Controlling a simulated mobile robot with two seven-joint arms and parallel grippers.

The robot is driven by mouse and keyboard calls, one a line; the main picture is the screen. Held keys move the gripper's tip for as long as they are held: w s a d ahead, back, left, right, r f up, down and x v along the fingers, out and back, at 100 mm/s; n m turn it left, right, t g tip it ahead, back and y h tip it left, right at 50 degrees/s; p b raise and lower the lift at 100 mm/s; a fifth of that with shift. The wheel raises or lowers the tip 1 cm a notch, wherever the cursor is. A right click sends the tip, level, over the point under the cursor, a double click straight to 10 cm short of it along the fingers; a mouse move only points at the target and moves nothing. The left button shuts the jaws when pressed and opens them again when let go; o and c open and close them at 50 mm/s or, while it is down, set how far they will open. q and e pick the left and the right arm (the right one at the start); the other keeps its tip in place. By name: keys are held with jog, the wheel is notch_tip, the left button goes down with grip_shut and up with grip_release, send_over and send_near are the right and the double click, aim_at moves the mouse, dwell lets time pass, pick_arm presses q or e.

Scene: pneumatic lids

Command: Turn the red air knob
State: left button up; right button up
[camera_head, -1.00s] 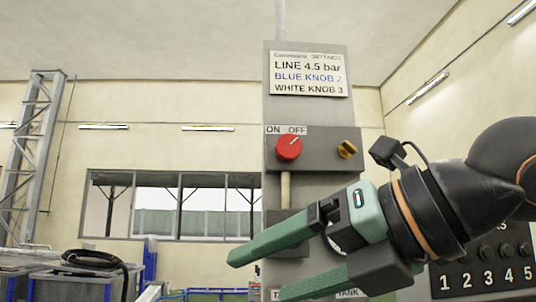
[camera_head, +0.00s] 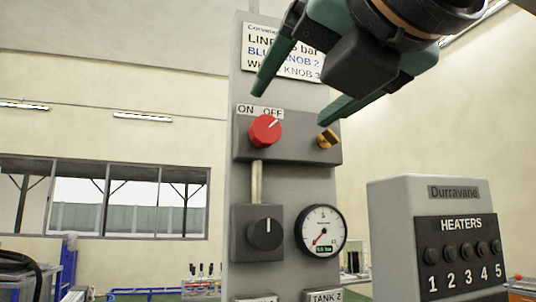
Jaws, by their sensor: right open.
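The red air knob (camera_head: 265,131) sits on a grey box on the tall grey panel, under the ON OFF label (camera_head: 260,111). Its white pointer mark points up and right, towards OFF. My right gripper (camera_head: 288,108) is open and empty. The red knob lies below and between the fingertips, with no contact visible. My left gripper is not in view.
A black knob (camera_head: 265,233) and a round gauge (camera_head: 320,231) are lower on the panel. A settings sign (camera_head: 262,62) at the top is partly covered by my gripper. A HEATERS box (camera_head: 392,210) stands at the right. Windows line the left wall.

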aim_at(268, 128)
jog(key=p+x, duration=0.2)
jog(key=x, duration=0.5)
jog(key=shift+w+a+p, duration=0.15)
jog(key=shift+w+p, duration=0.1)
jog(key=shift+p, duration=0.05)
jog(key=shift+w+a+f, duration=0.1)
jog(key=shift+w+a, duration=0.05)
jog(key=shift+w, duration=0.35)
grip_shut()
